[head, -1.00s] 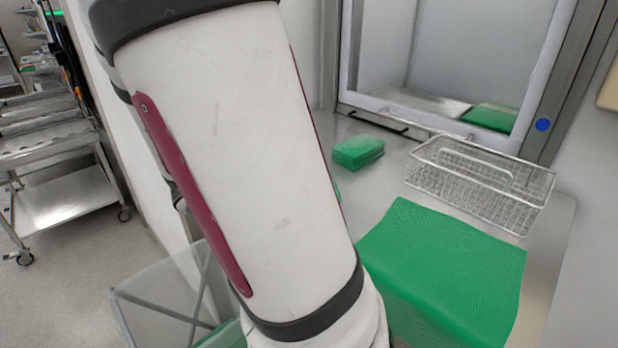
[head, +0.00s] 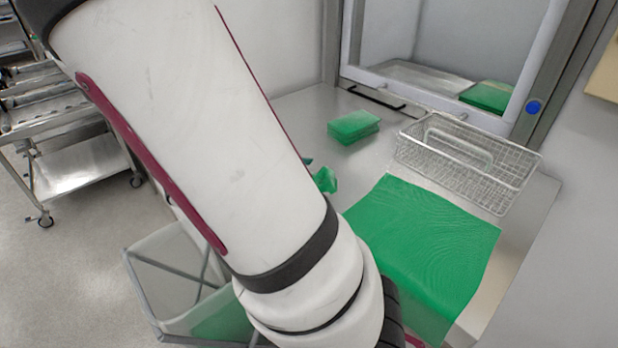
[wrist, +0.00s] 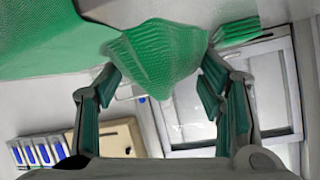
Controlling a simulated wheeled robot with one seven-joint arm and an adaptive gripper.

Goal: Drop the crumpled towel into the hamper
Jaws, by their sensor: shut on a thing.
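The crumpled green towel (wrist: 160,60) is between the fingers of my gripper (wrist: 160,80) in the wrist view, bunched with a point hanging down. My gripper is shut on it. In the head view a small part of the towel (head: 325,180) shows past my arm, above the steel counter; my arm hides the gripper. The hamper (head: 172,252), a metal frame with pale translucent walls, stands on the floor at lower left, partly behind my arm. Something green shows inside it.
A flat green cloth (head: 425,245) covers the counter's front. A folded green stack (head: 353,127) and a wire basket (head: 465,160) stand behind it, before the pass-through window. A steel cart (head: 75,150) stands at far left, with open floor in front.

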